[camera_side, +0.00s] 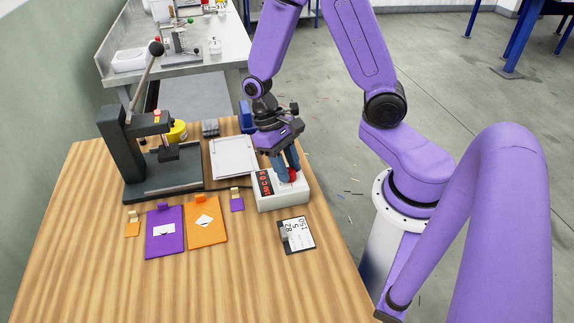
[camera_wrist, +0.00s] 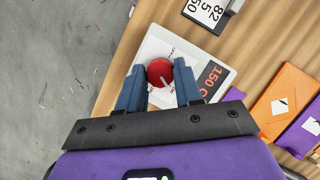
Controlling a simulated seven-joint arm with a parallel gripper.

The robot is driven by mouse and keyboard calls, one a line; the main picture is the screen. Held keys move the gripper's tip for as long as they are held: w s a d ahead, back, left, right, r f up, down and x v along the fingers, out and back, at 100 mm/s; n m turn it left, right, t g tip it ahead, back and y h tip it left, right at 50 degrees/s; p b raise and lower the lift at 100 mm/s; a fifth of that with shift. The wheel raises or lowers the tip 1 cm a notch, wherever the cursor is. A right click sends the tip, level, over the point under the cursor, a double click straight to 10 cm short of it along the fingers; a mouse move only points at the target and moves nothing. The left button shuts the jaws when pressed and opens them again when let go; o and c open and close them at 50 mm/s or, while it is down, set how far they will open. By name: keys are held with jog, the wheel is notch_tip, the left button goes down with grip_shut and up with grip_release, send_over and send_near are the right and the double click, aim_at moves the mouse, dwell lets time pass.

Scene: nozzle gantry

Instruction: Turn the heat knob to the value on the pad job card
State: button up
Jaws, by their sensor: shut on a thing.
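The red heat knob (camera_wrist: 160,72) sits on a white control box (camera_side: 282,201); its pale pointer mark shows in the wrist view. My gripper (camera_wrist: 159,80) reaches down over the box, its blue fingers on either side of the knob and shut on it. In the side view my gripper (camera_side: 286,168) partly hides the knob (camera_side: 292,175). The box's red display (camera_wrist: 212,75) reads about 150 C. The job card (camera_side: 297,235) lies in front of the box with lines that look like 150, 5 and 82; it is cut off in the wrist view (camera_wrist: 206,12).
A dark lever press (camera_side: 160,170) stands at the left of the wooden table. A purple pad (camera_side: 165,243) and an orange pad (camera_side: 206,233) lie before it, with small tags nearby. A white tray (camera_side: 234,172) lies behind the box. The table's front is clear.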

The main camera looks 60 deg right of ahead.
dwell(0.3)
jog(key=o, duration=1)
jog(key=shift+r, duration=0.1)
jog(key=v, duration=1.7)
jog(key=shift+r, duration=0.2)
jog(key=s+a+f+n+t, duration=0.1)
jog(key=s+n, duration=0.3)
jog(key=s, duration=0.2)
jog(key=s+a+f+n+t, duration=0.1)
jog(key=s+n+t, duration=0.1)
jog(key=s+n, duration=0.3)
jog(key=s+a+f+n+t, duration=0.1)
jog(key=s+n, duration=0.4)
jog(key=s, duration=0.2)
jog(key=shift+a+f+t, duration=0.35)
jog(key=shift+t, duration=0.05)
